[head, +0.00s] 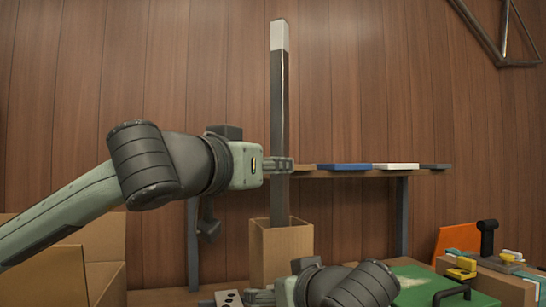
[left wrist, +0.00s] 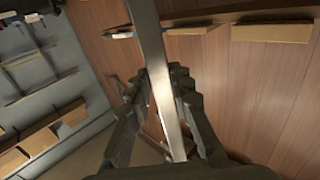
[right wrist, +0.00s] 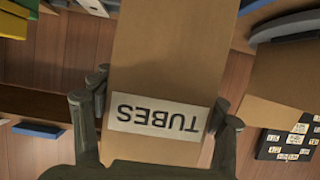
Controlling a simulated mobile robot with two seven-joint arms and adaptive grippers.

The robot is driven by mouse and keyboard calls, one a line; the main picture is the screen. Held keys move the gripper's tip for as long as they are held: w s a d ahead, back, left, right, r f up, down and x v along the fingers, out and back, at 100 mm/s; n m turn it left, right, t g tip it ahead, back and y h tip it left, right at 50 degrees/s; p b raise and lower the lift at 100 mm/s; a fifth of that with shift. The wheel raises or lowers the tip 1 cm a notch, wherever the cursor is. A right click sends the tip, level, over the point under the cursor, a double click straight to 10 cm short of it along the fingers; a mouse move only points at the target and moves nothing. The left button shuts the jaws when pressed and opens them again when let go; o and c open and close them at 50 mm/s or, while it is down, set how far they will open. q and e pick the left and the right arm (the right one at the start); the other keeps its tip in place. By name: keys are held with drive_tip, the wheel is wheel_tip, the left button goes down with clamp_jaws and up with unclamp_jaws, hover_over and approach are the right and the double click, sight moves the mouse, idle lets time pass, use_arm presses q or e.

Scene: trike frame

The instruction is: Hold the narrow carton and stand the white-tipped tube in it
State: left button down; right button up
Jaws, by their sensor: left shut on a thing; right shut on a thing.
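The white-tipped tube (head: 279,100) is long and dark grey and stands upright, white end (head: 279,35) at the top. My left gripper (head: 280,165) is shut around it at mid-length; the tube also shows in the left wrist view (left wrist: 165,90). The tube's lower end goes down into the open top of the narrow carton (head: 282,252); how deep is hidden. In the right wrist view the carton (right wrist: 170,60) bears a TUBES label (right wrist: 160,117) and lies between the fingers of my right gripper (right wrist: 155,112), shut on it. In the head view my right arm covers the carton's foot.
A shelf (head: 375,172) with blue, white and dark flat items runs behind the tube. A larger open box (head: 105,250) stands at the left.

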sight(276, 186)
use_arm(q)
drive_tip(key=shift+f, duration=1.6)
drive_tip(key=c, duration=0.7)
unclamp_jaws()
drive_tip(key=shift+f, duration=0.1)
drive_tip(key=shift+s, duration=0.15)
drive_tip(key=shift+v, duration=4.9)
